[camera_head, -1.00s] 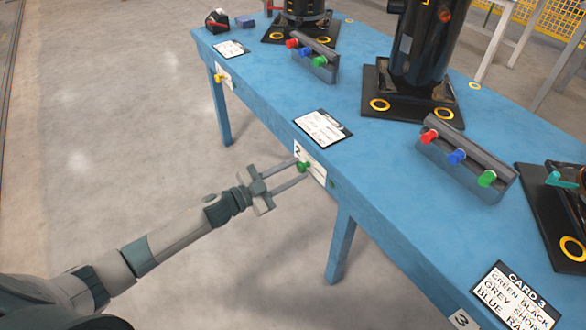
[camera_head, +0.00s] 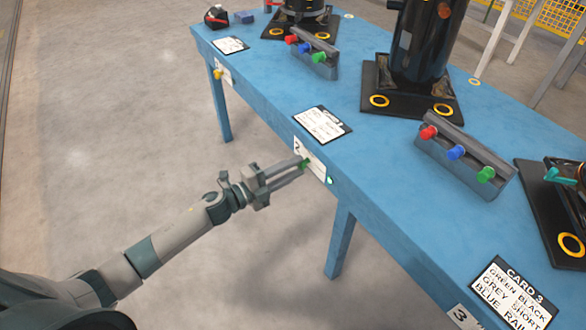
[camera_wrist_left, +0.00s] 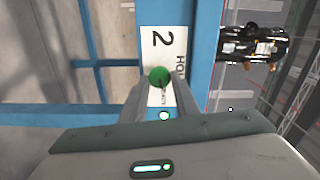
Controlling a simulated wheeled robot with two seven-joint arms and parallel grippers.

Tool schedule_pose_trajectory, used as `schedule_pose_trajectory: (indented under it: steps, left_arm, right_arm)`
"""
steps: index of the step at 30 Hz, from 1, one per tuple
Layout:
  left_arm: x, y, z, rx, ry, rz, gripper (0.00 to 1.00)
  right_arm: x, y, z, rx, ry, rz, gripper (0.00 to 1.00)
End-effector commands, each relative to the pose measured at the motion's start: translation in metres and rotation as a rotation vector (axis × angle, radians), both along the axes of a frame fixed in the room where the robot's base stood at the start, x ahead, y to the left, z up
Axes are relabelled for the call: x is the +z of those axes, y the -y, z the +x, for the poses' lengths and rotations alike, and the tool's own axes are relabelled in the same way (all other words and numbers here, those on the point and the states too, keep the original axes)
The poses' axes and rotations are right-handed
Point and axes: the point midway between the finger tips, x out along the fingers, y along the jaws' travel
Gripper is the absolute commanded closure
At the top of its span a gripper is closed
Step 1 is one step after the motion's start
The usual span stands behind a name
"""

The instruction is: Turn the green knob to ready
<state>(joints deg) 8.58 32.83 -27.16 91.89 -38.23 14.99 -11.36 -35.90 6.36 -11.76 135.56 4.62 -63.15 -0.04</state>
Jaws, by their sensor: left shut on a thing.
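The green knob (camera_head: 305,163) sits on a white plate (camera_head: 317,170) marked 2, on the front edge of the blue table. In the left wrist view the knob (camera_wrist_left: 159,75) shows as a round green disc between the two fingers. My left gripper (camera_head: 301,168) is shut on the green knob, its fingers on either side of it. The fingers partly cover the plate's lettering, so I cannot read the knob's setting. A small round lamp (camera_head: 330,181) beside the plate glows pale green; it also shows in the wrist view (camera_wrist_left: 165,115). My right gripper is out of view.
The blue table (camera_head: 385,155) carries dark compressors on black bases and grey rails (camera_head: 465,158) with red, blue and green knobs. A card (camera_head: 322,124) lies above the green knob. A yellow knob (camera_head: 217,74) is farther left. The floor in front is clear.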

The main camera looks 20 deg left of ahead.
Motion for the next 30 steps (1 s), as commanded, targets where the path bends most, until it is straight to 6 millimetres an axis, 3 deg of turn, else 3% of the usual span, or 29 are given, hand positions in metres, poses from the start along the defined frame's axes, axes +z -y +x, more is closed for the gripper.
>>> schedule_pose_trajectory:
  steps: [9,23,24,26,30]
  left_arm:
    - [-0.0017,0.0008,-0.0010,-0.002,0.082,0.106,0.94]
    - [-0.0020,0.0010,-0.0012,-0.002,0.093,0.122,0.94]
    - [-0.0021,0.0010,-0.0012,-0.002,0.093,0.122,0.70]
    - [-0.0020,0.0010,-0.0012,-0.002,0.093,0.122,0.55]
    - [-0.0016,0.0007,-0.0008,-0.001,0.093,0.121,0.54]
  right_arm:
    - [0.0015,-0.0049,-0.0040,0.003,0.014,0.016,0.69]
    - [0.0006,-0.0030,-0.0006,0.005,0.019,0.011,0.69]
    - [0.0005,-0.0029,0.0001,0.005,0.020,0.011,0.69]
    - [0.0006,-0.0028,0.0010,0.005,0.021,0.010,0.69]
    - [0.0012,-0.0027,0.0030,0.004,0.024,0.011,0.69]
